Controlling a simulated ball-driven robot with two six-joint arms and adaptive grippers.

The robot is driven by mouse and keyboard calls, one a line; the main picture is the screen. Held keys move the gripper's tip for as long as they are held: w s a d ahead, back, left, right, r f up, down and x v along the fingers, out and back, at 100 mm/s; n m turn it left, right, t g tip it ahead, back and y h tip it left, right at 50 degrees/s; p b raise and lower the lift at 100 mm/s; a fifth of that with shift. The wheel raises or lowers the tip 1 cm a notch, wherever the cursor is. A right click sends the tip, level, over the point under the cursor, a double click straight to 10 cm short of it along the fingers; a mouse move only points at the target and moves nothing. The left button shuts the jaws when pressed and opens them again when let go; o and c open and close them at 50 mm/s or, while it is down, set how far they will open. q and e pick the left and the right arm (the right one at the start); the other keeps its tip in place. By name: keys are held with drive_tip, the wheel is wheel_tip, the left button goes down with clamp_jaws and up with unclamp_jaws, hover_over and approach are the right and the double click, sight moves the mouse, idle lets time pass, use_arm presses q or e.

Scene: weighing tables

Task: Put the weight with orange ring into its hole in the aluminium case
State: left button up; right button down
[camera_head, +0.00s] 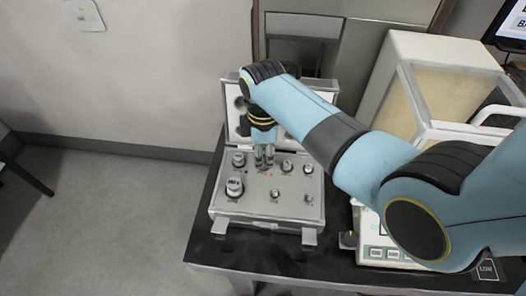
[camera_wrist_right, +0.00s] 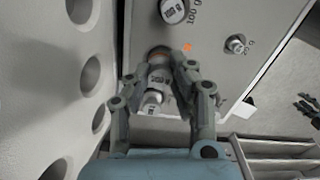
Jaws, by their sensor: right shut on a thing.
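The open aluminium case (camera_head: 262,211) stands on the dark table, its grey plate holding several metal weights. My right gripper (camera_head: 264,162) points down over the plate's back middle. In the wrist view its fingers (camera_wrist_right: 158,74) are shut on a metal weight (camera_wrist_right: 158,76), close to the plate. A brownish-orange edge shows at the far end of this weight; whether it is the ring is hard to tell. An orange dot (camera_wrist_right: 187,47) marks the plate beside it. The fingers hide the spot under the weight, so I cannot tell whether it is in a hole. My left gripper is out of view.
Other weights stand close around, including a large one (camera_head: 234,187) at front left, one marked 100 g (camera_wrist_right: 173,10) and a small one (camera_wrist_right: 235,44). The raised foam-lined lid (camera_wrist_right: 60,70) stands close behind. A balance (camera_head: 440,90) stands to the right.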

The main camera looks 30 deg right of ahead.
drive_tip(key=shift+f, duration=0.5)
drive_tip(key=c, duration=1.1)
unclamp_jaws()
wheel_tip(320, 180, up, 12)
